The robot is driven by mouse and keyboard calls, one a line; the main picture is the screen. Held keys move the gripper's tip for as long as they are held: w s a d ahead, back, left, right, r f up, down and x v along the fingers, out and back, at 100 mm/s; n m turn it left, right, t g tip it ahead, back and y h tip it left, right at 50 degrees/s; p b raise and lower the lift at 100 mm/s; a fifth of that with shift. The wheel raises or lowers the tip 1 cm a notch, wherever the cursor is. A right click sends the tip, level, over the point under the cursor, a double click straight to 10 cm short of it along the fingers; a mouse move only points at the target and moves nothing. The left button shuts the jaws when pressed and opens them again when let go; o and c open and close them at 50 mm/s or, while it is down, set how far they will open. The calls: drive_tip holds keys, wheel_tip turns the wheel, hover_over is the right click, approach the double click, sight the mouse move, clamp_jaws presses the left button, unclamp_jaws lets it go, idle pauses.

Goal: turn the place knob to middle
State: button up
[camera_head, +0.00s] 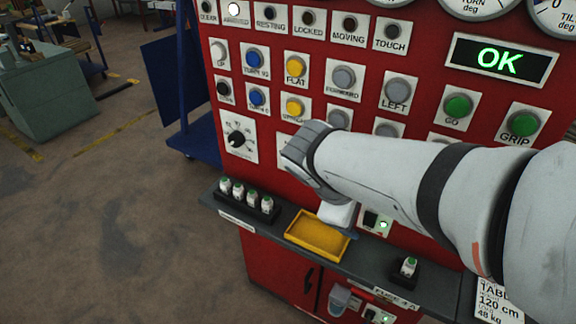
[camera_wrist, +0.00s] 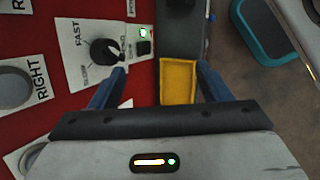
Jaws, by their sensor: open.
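A black round knob (camera_head: 237,138) sits on a white plate at the left of the red panel in the head view. Its labels are too small to read, so I cannot tell whether it is the place knob. In the wrist view a black knob (camera_wrist: 103,51) on a white plate marked FAST lies close by the left finger; its other labels are hard to read. My gripper (camera_wrist: 161,70) is open and empty, its blue fingers apart, with the left finger near that plate's edge. In the head view my arm hides most of the gripper.
The red panel (camera_head: 370,80) holds many buttons and a lit OK display (camera_head: 498,60). Below, a grey shelf carries a yellow tray (camera_head: 318,234), a rack of several small vials (camera_head: 247,197) and a lone vial (camera_head: 409,266). Open floor lies left.

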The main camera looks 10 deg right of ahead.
drive_tip(key=w+a+f+n+t+h+b, duration=0.3)
drive_tip(key=w+f+n+t+h+b, duration=0.2)
drive_tip(key=w+f+n+b, duration=0.4)
drive_tip(key=w+a+r+n+t+b, duration=0.2)
drive_tip(key=w+a+n+t+b, duration=0.3)
drive_tip(key=a+n+t+b, duration=0.35)
drive_tip(key=w+d+g+b, duration=0.1)
drive_tip(key=w+d+g, duration=0.1)
drive_tip(key=w, duration=0.3)
drive_tip(key=shift+w+d, duration=0.3)
drive_tip(key=shift+d, duration=0.55)
drive_tip(key=shift+r, duration=0.1)
drive_tip(key=shift+c, duration=0.5)
drive_tip(key=c, duration=0.9)
